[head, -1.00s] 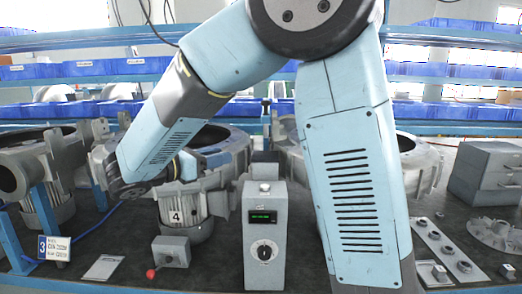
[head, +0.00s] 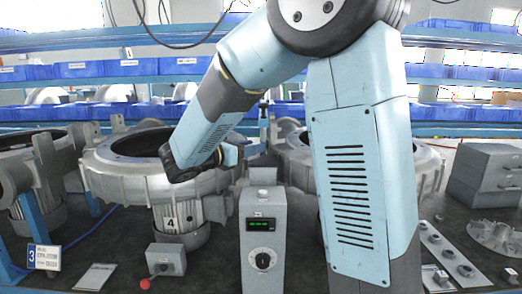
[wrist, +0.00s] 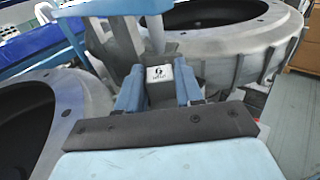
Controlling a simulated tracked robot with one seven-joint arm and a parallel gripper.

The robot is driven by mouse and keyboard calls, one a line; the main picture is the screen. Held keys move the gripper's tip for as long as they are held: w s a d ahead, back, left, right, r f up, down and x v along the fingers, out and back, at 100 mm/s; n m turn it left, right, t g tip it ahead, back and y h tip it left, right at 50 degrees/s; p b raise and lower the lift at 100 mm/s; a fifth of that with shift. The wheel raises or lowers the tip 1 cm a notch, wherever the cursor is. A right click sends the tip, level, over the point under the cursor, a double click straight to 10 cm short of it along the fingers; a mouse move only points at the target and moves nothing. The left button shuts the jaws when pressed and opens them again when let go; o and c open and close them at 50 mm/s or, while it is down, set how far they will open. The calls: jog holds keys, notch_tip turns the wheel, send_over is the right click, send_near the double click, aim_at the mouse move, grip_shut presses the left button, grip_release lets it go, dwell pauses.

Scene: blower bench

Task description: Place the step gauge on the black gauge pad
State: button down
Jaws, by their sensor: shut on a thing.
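My gripper shows in the wrist view (wrist: 159,92), with its two blue fingers shut on a small grey block, seemingly the step gauge (wrist: 160,75). Its white label bears a dark mark like a 6. The gauge is off the bench, in front of the blower housings. In the head view the arm reaches left over the rim of blower 4 (head: 125,182); the gripper is mostly hidden behind my wrist, with only a bit of blue showing, and the gauge cannot be made out. I cannot pick out the black gauge pad in either view.
A grey control box (head: 262,238) with a green display stands at the front centre. A small red-knobbed box (head: 166,260), a flat plate (head: 95,277) and a "3" sign (head: 45,257) are left. A plate with round fittings (head: 440,250), finned disc (head: 497,236) and grey cabinet (head: 485,175) are right.

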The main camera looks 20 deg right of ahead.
aim_at(262, 159)
jog(key=shift+x, duration=0.75)
jog(key=x, duration=0.4)
jog(key=shift+s+a+f, duration=0.1)
jog(key=shift+a+f, duration=0.1)
jog(key=shift+f, duration=0.4)
jog(key=c, duration=0.7)
grip_release()
jog(key=shift+f, duration=0.1)
